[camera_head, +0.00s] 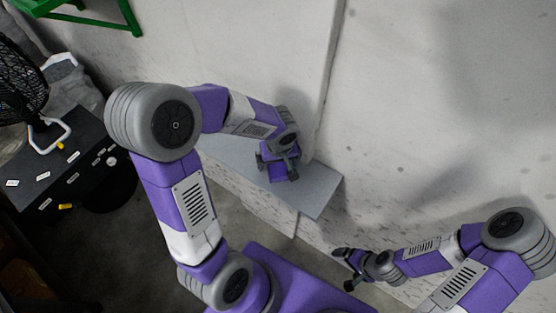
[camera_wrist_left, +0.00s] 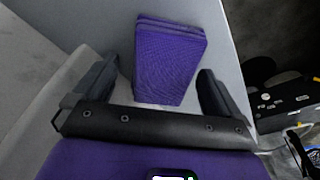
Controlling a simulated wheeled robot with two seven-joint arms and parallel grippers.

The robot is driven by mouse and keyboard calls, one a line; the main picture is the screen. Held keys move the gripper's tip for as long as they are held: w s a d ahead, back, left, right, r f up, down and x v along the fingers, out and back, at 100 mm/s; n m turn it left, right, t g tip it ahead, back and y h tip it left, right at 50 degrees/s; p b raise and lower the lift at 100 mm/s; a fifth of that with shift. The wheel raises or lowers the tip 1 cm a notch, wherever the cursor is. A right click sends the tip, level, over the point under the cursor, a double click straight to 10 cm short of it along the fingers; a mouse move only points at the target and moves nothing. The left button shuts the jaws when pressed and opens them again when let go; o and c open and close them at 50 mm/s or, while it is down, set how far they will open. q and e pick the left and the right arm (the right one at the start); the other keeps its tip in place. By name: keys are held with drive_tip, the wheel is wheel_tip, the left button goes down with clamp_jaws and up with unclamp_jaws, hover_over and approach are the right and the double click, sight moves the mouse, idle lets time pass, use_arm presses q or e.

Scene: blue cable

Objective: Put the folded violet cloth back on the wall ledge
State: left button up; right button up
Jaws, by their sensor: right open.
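The folded violet cloth (camera_head: 278,174) lies on the grey wall ledge (camera_head: 315,190), partly hidden by my left gripper (camera_head: 277,162) in the head view. In the left wrist view the cloth (camera_wrist_left: 168,60) is a neat stack of layers, with the pale ledge surface (camera_wrist_left: 218,50) around it. The left gripper's fingers (camera_wrist_left: 160,90) are spread on both sides of the cloth, with a visible gap on each side. My right gripper (camera_head: 346,268) is open and empty, below and to the right of the ledge, near the wall.
A dark table (camera_head: 75,160) with small tags and a black fan (camera_head: 22,85) stand at the left. A green frame (camera_head: 105,18) is at the top left. The pale wall (camera_head: 440,100) rises behind the ledge. The ledge's right end (camera_head: 325,185) is clear.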

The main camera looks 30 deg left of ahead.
sight(279, 167)
use_arm(q)
wheel_tip(279, 167, up, 12)
drive_tip(key=s+d+p, duration=0.1)
drive_tip(key=p, duration=0.1)
drive_tip(key=shift+s, duration=0.2)
idle(0.7)
